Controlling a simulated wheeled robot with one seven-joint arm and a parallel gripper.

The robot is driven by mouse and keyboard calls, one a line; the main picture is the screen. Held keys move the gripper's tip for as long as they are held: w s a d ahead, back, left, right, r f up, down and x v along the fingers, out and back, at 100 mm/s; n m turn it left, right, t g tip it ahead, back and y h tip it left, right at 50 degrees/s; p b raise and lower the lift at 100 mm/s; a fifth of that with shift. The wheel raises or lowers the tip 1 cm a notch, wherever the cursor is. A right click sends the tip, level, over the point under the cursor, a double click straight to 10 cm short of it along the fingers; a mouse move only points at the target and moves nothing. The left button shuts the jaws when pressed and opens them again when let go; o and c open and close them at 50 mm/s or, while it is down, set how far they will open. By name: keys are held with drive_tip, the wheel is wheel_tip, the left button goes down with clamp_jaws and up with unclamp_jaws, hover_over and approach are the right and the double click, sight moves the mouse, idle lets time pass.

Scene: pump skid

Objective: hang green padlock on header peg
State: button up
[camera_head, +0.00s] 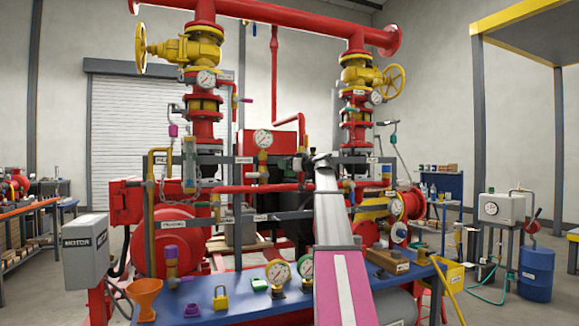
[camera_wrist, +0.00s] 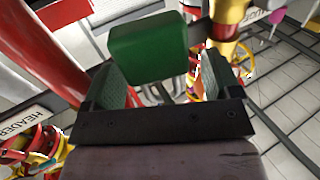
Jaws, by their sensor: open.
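In the wrist view the green padlock (camera_wrist: 150,52) shows as a green block just beyond and between my gripper's (camera_wrist: 161,68) two fingers. The fingers are apart, with a visible gap on the padlock's right side; I cannot tell whether the left finger touches it. A thin grey bar, possibly its shackle, shows below the body. The peg is not clearly visible, so I cannot tell whether the padlock hangs on it. In the head view my gripper (camera_head: 306,163) is a small dark shape at the far end of my arm, in front of the red pipework.
A HEADER label (camera_wrist: 22,122) and red pipe (camera_wrist: 45,50) are close by in the wrist view. In the head view a blue bench (camera_head: 190,312) carries a yellow padlock (camera_head: 220,299), an orange funnel (camera_head: 145,297) and gauges (camera_head: 278,272). Valves and pipes crowd both sides of my arm.

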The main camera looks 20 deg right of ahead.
drive_tip(key=v, duration=1)
drive_tip(key=shift+s+d, duration=0.15)
drive_tip(key=shift+s, duration=0.2)
